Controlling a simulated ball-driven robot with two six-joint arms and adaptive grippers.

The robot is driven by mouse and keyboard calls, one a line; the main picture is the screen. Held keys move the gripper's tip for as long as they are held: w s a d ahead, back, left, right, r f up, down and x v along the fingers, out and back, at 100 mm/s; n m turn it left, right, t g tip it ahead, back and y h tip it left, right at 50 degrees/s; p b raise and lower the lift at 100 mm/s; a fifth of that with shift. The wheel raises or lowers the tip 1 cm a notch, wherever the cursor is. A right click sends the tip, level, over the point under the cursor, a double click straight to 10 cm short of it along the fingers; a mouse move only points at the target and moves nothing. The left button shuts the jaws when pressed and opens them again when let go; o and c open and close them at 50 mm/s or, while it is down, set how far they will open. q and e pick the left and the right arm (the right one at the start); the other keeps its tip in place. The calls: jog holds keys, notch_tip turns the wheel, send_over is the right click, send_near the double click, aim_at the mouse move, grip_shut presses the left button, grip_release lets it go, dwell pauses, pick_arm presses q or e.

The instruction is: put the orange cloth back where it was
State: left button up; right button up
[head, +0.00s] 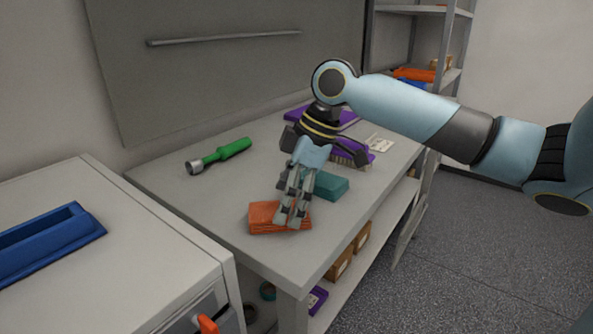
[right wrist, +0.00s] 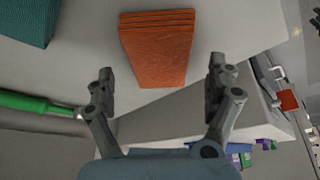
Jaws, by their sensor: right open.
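The orange cloth (head: 268,217) lies folded in a flat stack on the grey bench, near its front left corner. My right gripper (head: 290,219) reaches down over the cloth's right part and hides some of it in the head view. In the right wrist view the orange cloth (right wrist: 158,48) lies ahead of the two spread fingers (right wrist: 160,90), roughly centred between them. The right gripper is open and nothing is between its fingertips; I cannot tell whether a finger touches the cloth. My left gripper is out of view.
A teal folded cloth (head: 328,186) lies just behind the orange one. A green-handled tool (head: 222,156) lies at the bench's left, and a purple brush (head: 352,153) farther back. A cabinet with a blue tray (head: 50,243) stands at left. Boxes (head: 340,263) sit on the lower shelf.

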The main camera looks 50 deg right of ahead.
jog(key=p+v, duration=0.2)
jog(key=v, duration=0.8)
jog(key=shift+r, duration=0.2)
jog(key=shift+s, duration=0.1)
